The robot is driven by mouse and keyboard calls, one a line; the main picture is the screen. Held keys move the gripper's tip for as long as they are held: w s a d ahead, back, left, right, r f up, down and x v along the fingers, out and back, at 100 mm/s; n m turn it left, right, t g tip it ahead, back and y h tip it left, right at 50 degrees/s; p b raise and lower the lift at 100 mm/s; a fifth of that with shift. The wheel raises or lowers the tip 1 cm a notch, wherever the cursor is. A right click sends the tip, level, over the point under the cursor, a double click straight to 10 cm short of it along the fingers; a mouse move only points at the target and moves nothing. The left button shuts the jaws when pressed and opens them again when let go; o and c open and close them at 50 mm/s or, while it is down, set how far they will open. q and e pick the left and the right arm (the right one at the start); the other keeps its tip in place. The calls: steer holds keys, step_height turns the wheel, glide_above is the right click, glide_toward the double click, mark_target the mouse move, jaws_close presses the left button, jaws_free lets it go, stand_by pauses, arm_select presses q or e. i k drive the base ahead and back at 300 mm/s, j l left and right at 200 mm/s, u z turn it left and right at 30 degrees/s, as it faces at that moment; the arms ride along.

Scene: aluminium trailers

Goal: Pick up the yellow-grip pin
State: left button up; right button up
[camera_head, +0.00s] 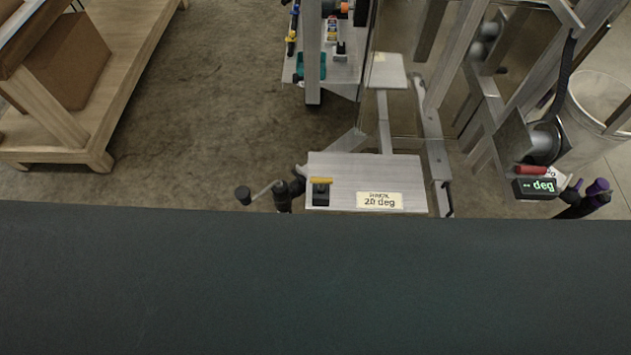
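The yellow-grip pin (321,181) shows as a short yellow bar on top of a small black block (320,194). The block sits at the left end of a light metal plate (340,165), beside a label (379,200) that reads "20 deg". Neither of my grippers is in view. A wide dark surface fills the lower part of the view and hides what lies below the plate.
A crank handle (262,191) juts out left of the plate. A red-topped display (534,187) and a purple-knobbed part (597,188) are at right. A tool shelf (343,68) stands behind. A wooden cart (75,110) is at left, with bare floor (205,110) between.

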mark_target(321, 180)
steer(key=z, duration=2)
steer(key=k+j+z, duration=0.25)
steer(key=k+j, duration=0.35)
steer(key=j, duration=0.15)
steer(key=k+j, duration=0.4)
steer(key=i, duration=0.4)
